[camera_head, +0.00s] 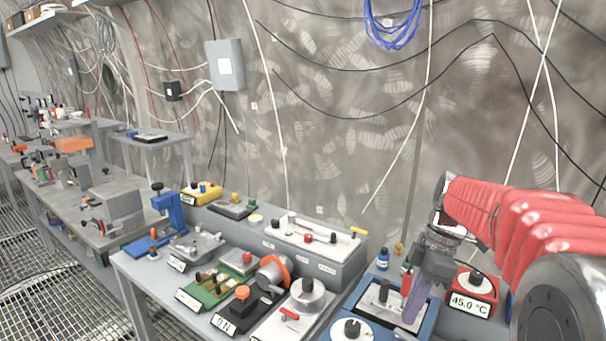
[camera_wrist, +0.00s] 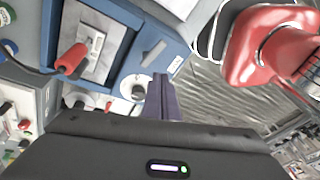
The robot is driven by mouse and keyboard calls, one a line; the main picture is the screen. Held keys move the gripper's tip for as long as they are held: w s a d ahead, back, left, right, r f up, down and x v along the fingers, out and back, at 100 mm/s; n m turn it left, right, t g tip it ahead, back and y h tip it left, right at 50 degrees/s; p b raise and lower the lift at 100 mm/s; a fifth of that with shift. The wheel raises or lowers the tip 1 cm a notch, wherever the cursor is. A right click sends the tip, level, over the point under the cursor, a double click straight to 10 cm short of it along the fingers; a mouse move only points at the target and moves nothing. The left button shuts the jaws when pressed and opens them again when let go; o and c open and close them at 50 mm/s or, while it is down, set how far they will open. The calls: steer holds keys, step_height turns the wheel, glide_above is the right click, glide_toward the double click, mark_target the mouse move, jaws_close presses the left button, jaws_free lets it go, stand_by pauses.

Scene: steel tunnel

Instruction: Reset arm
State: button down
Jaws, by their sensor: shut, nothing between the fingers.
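My red arm comes in from the right in the head view, with my gripper (camera_head: 412,312) pointing down over the blue-framed device (camera_head: 428,322) at the bench's front right. The purple fingers are together and hold nothing. In the wrist view my gripper (camera_wrist: 160,82) shows as closed fingers at the middle, beside the blue-framed device (camera_wrist: 108,85) with its grey plate and red handle (camera_wrist: 72,58). Whether the fingertips touch the device cannot be told.
A red box reading 45.0 °C (camera_head: 473,290) stands right of my gripper. A white panel with a red lever (camera_head: 289,314), a black motor device and a green board (camera_head: 214,287) lie to the left. Cables hang on the wall behind. Floor grating is at far left.

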steer(key=s+a+m+t+h, duration=0.1)
steer(key=s+a+m+t, duration=0.2)
steer(key=s+m, duration=0.4)
steer(key=s+a+m+t+h, duration=0.1)
steer(key=s+a+m+t, duration=0.2)
steer(key=s+m, duration=0.5)
steer(key=s, duration=0.3)
steer(key=shift+s+a+r+m+t+h, duration=0.2)
steer(key=shift+s+a+m+t+h, duration=0.1)
steer(key=shift+a+h, duration=0.1)
steer(key=c, duration=2.4)
jaws_free()
steer(key=shift+c, duration=0.2)
